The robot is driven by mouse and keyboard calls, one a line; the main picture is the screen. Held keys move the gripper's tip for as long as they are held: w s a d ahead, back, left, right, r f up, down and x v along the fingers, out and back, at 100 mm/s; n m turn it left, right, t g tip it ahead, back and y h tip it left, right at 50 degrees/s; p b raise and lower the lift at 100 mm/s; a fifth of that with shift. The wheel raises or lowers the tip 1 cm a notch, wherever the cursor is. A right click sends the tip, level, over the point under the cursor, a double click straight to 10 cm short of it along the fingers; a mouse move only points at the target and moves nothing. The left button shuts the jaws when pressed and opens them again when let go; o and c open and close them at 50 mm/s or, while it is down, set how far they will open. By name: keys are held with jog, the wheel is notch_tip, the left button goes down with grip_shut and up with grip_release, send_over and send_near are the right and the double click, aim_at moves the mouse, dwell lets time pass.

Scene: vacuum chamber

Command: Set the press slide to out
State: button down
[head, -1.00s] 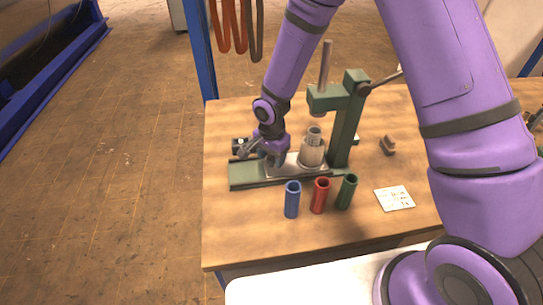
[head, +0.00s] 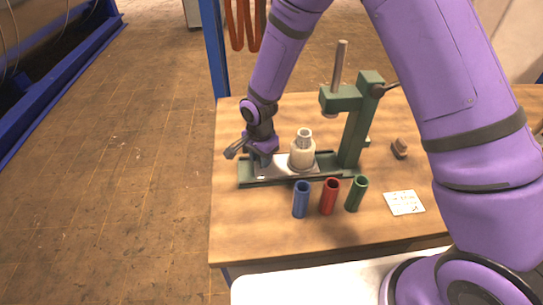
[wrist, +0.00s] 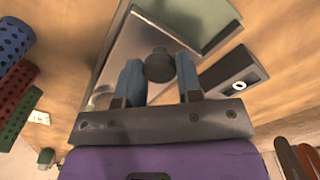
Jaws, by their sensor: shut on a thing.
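The green press (head: 350,125) stands on the wooden table, its ram rod (head: 340,65) upright. Its silver slide plate (head: 275,168) lies on the green base and carries a cream cylindrical holder (head: 302,155) with a metal sleeve on top. The holder stands left of the ram, clear of it. My gripper (head: 262,150) is at the plate's left end. In the wrist view my gripper (wrist: 159,78) is shut on the slide's dark round knob (wrist: 159,64), one blue-grey finger on each side. The plate (wrist: 130,50) shows beyond it.
Blue (head: 301,200), red (head: 329,197) and green (head: 356,195) tubes stand in front of the press. A white card (head: 404,202) and small brown block (head: 400,148) lie to the right. In the wrist view a dark box with a white ring (wrist: 232,78) is close beside my gripper.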

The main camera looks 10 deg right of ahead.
jog(key=shift+a+r, duration=0.1)
jog(key=shift+a, duration=2.55)
jog(key=c, duration=0.8)
grip_release()
jog(key=shift+a, duration=0.15)
notch_tip(320, 180, up, 11)
jog(key=shift+f, duration=0.15)
